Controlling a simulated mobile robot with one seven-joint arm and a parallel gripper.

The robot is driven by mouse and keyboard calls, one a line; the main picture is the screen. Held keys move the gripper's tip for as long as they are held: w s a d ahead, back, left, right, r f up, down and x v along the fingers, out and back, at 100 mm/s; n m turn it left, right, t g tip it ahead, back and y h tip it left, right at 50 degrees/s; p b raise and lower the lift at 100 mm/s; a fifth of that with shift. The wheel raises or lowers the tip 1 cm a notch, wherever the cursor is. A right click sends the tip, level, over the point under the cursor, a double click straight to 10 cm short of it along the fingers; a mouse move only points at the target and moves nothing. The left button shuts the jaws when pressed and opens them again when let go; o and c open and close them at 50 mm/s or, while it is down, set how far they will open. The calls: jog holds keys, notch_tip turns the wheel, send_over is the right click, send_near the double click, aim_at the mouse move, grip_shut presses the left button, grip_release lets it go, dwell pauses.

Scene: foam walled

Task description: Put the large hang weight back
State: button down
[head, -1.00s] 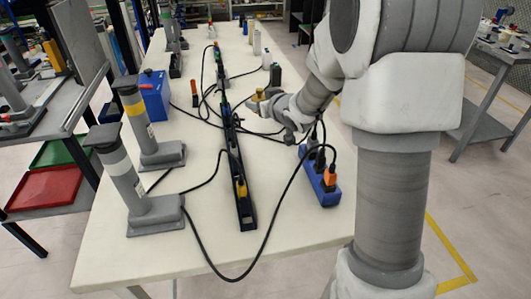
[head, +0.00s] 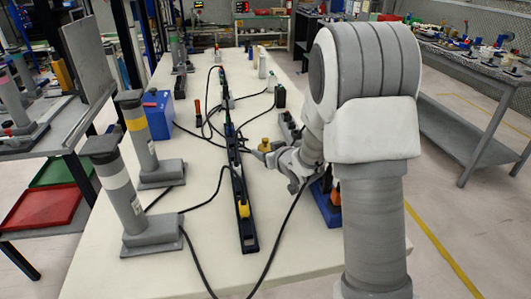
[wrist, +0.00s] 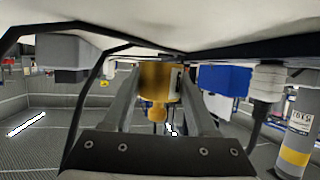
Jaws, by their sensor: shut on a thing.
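The large hang weight, a brass-coloured cylinder with a narrower knob (wrist: 155,82), is between the two fingers of my gripper (wrist: 160,85) in the wrist view, where the scene appears upside down. My gripper is shut on it. In the head view, the weight (head: 265,145) shows as a small gold shape at my gripper (head: 270,153), over the white table just right of the long black cable strip (head: 240,190). I cannot tell which place is the weight's own.
Two grey posts on bases (head: 126,195) (head: 143,140) stand on the table's left side. A blue box (head: 158,115) is behind them. Black cables cross the table. Bare table lies front left.

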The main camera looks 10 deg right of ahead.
jog(key=shift+r, duration=0.1)
jog(key=shift+f+b, duration=0.55)
jog(key=shift+b, duration=0.1)
jog(key=shift+c, duration=1)
grip_release()
